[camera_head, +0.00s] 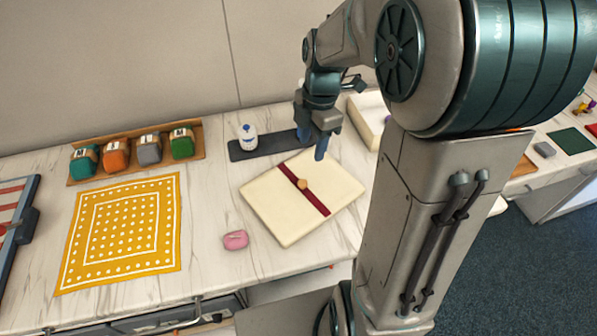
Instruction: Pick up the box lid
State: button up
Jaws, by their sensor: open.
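The box lid (277,216) is a flat cream panel with a dark red band and a small tan round seal at its middle. It lies at an angle on the white marbled counter. My gripper (319,150) points down above the lid's back right part. Its blue fingertips look apart from the lid, though the exact gap is hard to judge. The jaws are open and nothing shows between them. A cream box (369,112) stands behind and to the right of the lid, partly hidden by my arm.
A pink item (235,240) lies left of the lid on the counter (208,205). A white bottle (248,137) stands on a dark mat (270,147) behind it.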

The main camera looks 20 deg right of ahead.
jog(key=n, duration=0.1)
send_over(303, 182)
jog(key=d, duration=0.1)
jog(key=shift+n, duration=0.4)
notch_tip(303, 182, down, 9)
jog(key=shift+s+r, duration=0.15)
jog(key=shift+r, duration=0.05)
jog(key=shift+w+a+f+p, duration=0.15)
jog(key=shift+f+p, duration=0.1)
jog(key=shift+f, duration=0.6)
jog(key=shift+a+f+p, duration=0.15)
jog(key=shift+f+p, duration=0.15)
jog(key=shift+f, duration=0.6)
jog(key=shift+w+a+f+p, duration=0.15)
jog(key=shift+f+p, duration=0.1)
jog(key=shift+f, duration=0.6)
jog(key=shift+s, duration=0.1)
grip_shut()
